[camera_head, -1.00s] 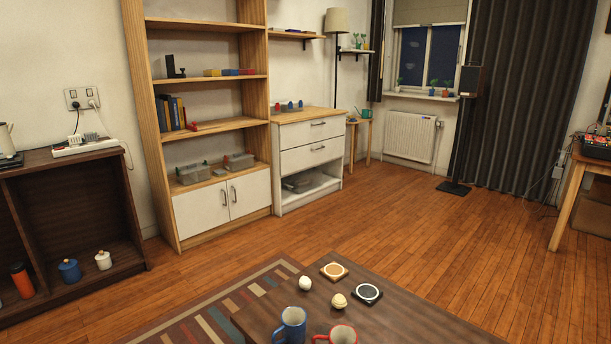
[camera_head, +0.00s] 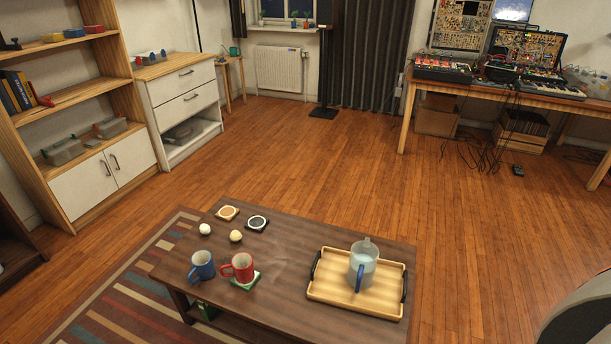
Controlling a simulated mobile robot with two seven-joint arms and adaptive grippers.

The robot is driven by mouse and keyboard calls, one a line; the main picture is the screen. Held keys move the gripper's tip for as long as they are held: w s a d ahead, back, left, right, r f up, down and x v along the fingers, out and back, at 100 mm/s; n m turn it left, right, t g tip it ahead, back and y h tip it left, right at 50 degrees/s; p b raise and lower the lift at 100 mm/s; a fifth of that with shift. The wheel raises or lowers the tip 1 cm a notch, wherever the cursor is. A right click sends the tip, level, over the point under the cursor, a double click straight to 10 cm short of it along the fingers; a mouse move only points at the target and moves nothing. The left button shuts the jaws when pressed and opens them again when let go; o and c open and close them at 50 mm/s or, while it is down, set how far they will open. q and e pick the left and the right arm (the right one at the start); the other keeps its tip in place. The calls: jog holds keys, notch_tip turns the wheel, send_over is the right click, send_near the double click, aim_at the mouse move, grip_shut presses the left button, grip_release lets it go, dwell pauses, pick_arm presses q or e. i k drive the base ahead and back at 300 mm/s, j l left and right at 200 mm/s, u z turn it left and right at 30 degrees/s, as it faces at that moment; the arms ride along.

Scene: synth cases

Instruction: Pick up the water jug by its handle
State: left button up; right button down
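The water jug (camera_head: 367,262) is clear and stands upright on a light wooden tray (camera_head: 337,291) at the right part of the low dark table. Its blue handle (camera_head: 360,278) faces toward me. Neither of my grippers shows in the head view, and nothing touches the jug.
On the dark table (camera_head: 290,246) stand a blue mug (camera_head: 202,265), a red mug (camera_head: 240,266) on a green coaster, two small pale balls and two coasters. A bookshelf is at left, a desk (camera_head: 520,88) with electronics at back right. Wooden floor (camera_head: 460,220) is open right of the table.

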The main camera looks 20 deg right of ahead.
aim_at(364, 255)
jog(key=z, duration=1.2)
